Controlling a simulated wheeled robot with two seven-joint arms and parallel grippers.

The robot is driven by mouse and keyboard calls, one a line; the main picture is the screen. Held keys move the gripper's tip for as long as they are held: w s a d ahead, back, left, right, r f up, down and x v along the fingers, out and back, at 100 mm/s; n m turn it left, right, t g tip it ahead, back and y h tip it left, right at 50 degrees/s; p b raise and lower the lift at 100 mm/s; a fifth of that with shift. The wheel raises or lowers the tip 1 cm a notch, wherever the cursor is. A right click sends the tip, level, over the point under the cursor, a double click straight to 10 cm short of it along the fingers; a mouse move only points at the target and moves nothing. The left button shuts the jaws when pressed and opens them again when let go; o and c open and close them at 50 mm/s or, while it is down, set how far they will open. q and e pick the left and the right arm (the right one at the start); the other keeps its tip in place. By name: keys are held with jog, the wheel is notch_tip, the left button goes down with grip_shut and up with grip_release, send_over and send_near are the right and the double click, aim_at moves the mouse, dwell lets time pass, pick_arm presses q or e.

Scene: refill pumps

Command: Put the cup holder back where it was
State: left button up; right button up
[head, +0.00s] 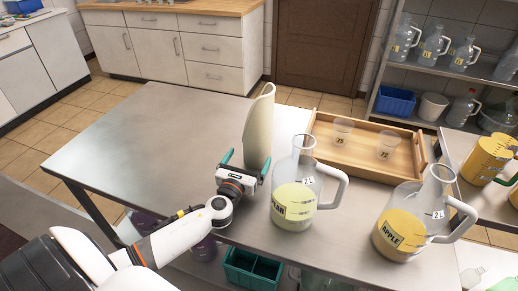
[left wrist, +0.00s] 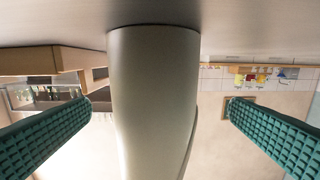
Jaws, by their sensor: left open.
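The cup holder (head: 259,128) is a tall pale grey-green tube with a slanted open top. It stands upright on the metal table, left of the wooden tray. My left gripper (head: 245,167) is open low at the holder, with its teal fingers on either side of it. In the left wrist view the holder (left wrist: 152,100) fills the middle between the two spread fingers, with a visible gap on each side. The picture there is upside down, with the table surface along the top. My right gripper is not in view.
A wooden tray (head: 414,163) holds two small clear cups. A jug with pale liquid (head: 293,205) stands close right of my left gripper, and a jug labelled APPLE (head: 400,240) stands farther right. The table's left part (head: 150,130) is clear.

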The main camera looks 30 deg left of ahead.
pick_arm(q)
jog(key=shift+x, duration=0.9)
jog(key=shift+d+r+p+x, duration=0.15)
jog(key=shift+p+x, duration=0.05)
jog(key=shift+x, duration=1.15)
jog(key=shift+d+r+p+x, duration=0.1)
jog(key=shift+d+p+x, duration=0.1)
jog(key=shift+x, duration=1.15)
jog(key=c, duration=1)
jog(key=shift+r, duration=0.2)
jog(key=shift+c, duration=0.9)
